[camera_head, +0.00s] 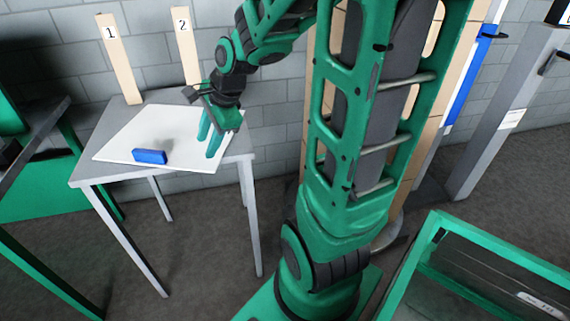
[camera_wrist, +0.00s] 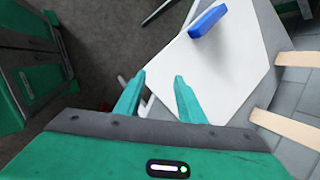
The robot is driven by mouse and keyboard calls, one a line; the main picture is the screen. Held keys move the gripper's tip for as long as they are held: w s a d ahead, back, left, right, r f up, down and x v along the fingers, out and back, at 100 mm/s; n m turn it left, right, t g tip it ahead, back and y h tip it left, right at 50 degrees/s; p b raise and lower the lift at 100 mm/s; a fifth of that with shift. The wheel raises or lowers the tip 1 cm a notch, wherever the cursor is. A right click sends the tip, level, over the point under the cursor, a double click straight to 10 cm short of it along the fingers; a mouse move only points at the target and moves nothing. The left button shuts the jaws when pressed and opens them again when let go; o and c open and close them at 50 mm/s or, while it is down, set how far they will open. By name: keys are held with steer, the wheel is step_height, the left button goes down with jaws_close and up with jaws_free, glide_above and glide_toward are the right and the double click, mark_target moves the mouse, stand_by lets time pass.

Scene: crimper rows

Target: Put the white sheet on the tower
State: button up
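The white sheet (camera_head: 125,138) lies flat on a grey table, with a blue block (camera_head: 150,156) on it near its front edge. The sheet (camera_wrist: 222,70) and the blue block (camera_wrist: 207,20) also show in the wrist view. My gripper (camera_head: 210,140) is over the right end of the sheet, fingers pointing down. In the wrist view my gripper (camera_wrist: 160,78) has its two fingers apart, with nothing seen held between them. The sheet's edge lies near the fingertips; I cannot tell whether they touch it. I cannot make out which thing is the tower.
Two upright wooden boards, marked 1 (camera_head: 119,60) and 2 (camera_head: 186,48), stand at the back of the grey table (camera_head: 90,176). A green-framed glass case (camera_head: 480,270) is at the lower right. A block wall is behind.

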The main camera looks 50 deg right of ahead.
steer(key=s+d+n+g+h, duration=0.1)
steer(key=s+d+n+g, duration=0.1)
steer(key=s+d+n, duration=0.2)
steer(key=s+n, duration=0.3)
steer(key=s, duration=0.4)
steer(key=shift+r+h, duration=0.15)
steer(key=shift+h, duration=0.15)
steer(key=shift+o, duration=0.4)
steer(key=s+d+n+g, duration=0.1)
steer(key=s+n+g, duration=0.1)
steer(key=s+n, duration=0.5)
steer(key=s, duration=0.4)
steer(key=shift+s+r+g, duration=0.25)
steer(key=shift+g, duration=0.15)
steer(key=shift+s+d+n, duration=0.1)
steer(key=shift+s+n, duration=0.05)
steer(key=shift+n, duration=0.15)
steer(key=shift+c, duration=1)
